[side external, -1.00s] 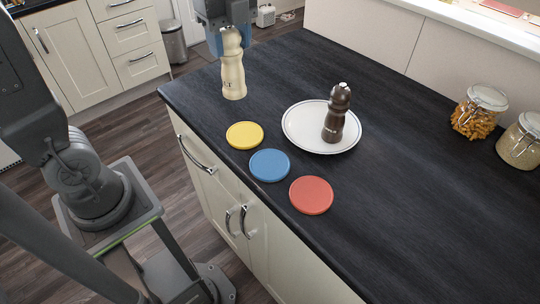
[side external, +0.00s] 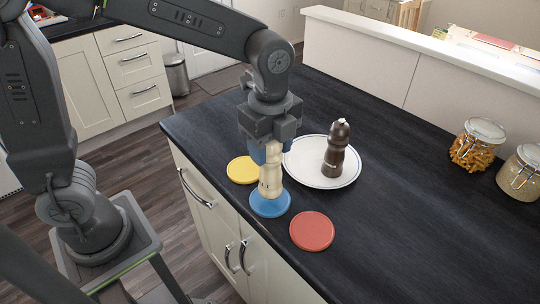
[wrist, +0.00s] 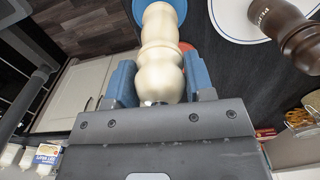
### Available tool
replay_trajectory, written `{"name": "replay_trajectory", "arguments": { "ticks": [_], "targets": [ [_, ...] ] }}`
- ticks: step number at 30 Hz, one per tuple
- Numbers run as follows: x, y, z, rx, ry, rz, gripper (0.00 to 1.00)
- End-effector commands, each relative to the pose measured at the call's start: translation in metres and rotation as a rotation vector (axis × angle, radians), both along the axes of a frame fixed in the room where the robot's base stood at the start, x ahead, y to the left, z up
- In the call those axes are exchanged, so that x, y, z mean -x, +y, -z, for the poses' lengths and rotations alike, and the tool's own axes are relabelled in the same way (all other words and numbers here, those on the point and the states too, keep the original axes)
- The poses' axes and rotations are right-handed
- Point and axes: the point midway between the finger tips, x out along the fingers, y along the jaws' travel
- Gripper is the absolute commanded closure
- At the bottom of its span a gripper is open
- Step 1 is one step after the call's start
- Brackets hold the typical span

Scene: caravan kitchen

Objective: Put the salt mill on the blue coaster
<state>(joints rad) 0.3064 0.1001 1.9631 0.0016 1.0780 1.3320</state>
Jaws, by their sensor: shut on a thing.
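The cream salt mill (side external: 270,181) is upright, its base over the blue coaster (side external: 270,207) in the side view. I cannot tell whether it touches the coaster or is just above it. My gripper (side external: 265,150) is shut around the mill's upper part from above. In the wrist view the mill (wrist: 161,45) sits between my gripper's blue finger pads (wrist: 160,85). The blue coaster (wrist: 140,8) shows around its far end.
The yellow coaster (side external: 241,170) is just behind left, the red coaster (side external: 312,231) just right. A dark pepper mill (side external: 336,150) stands on a white plate (side external: 318,181) behind. Glass jars (side external: 478,143) stand at the far right. The right front of the counter is clear.

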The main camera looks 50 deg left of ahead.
Motion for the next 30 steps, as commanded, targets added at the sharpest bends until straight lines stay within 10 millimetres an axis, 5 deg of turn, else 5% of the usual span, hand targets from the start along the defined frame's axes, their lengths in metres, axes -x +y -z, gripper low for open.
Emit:
{"name": "replay_trajectory", "arguments": {
  "ticks": [6, 18, 19, 26, 30],
  "targets": [
    [0.000, 0.000, 0.025, 0.000, 0.001, 0.000, 0.95],
    [0.000, 0.001, 0.030, 0.000, 0.001, 0.000, 0.95],
    [0.000, 0.001, 0.029, 0.000, 0.001, 0.000, 0.49],
    [0.000, 0.001, 0.029, 0.000, 0.001, 0.000, 0.27],
    [0.000, 0.001, 0.029, 0.000, 0.001, 0.000, 0.26]
  ]
}}
